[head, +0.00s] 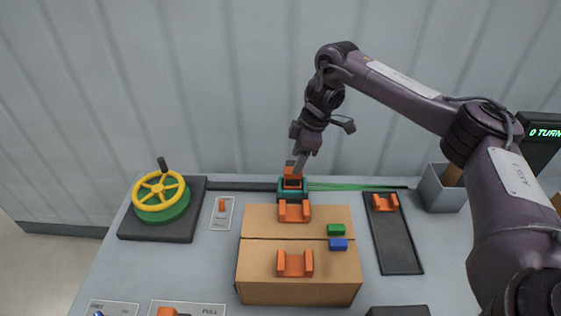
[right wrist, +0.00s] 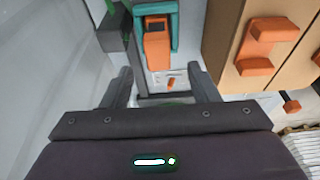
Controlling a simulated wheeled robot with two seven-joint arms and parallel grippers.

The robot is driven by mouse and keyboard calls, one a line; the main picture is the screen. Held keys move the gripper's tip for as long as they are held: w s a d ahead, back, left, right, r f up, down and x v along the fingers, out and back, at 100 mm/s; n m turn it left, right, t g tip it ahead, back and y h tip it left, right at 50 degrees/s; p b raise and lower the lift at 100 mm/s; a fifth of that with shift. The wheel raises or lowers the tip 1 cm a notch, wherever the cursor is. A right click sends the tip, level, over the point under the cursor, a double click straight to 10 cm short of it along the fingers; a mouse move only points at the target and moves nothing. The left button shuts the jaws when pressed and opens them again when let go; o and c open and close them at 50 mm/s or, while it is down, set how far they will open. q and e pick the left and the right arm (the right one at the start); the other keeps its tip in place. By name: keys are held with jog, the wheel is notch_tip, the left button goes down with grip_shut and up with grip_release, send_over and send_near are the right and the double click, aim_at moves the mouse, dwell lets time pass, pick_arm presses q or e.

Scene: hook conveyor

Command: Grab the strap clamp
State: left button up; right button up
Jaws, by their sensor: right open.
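The strap clamp, a teal frame with an orange lever (head: 291,183), stands behind the cardboard box at the table's back. A green strap (head: 355,187) runs right from it. In the right wrist view the orange lever (right wrist: 157,46) lies ahead of the fingers, inside the teal frame (right wrist: 173,22). My right gripper (head: 299,162) points down above the clamp; its near finger overlaps the clamp's top in the head view. In the right wrist view my right gripper (right wrist: 159,80) is open with nothing between its fingertips. I cannot tell whether it touches the clamp. My left gripper is not in view.
A yellow handwheel (head: 161,190) stands left. A dark tray (head: 397,240) with an orange bracket and a grey bin (head: 440,190) stand right.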

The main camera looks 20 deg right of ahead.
aim_at(291, 175)
jog(key=shift+w+f, duration=0.25)
jog(key=shift+w, duration=0.15)
jog(key=shift+a+f, duration=0.15)
jog(key=shift+f, duration=0.2)
jog(key=shift+s+a+f+b, duration=0.2)
jog(key=shift+s+f+b, duration=0.15)
jog(key=shift+f, duration=0.35)
jog(key=x, duration=0.5)
jog(key=shift+w+d, duration=0.25)
jog(key=shift+s, duration=0.1)
jog(key=shift+c, duration=0.4)
jog(key=c, duration=1)
jog(key=shift+c, duration=0.3)
jog(key=shift+r, duration=0.15)
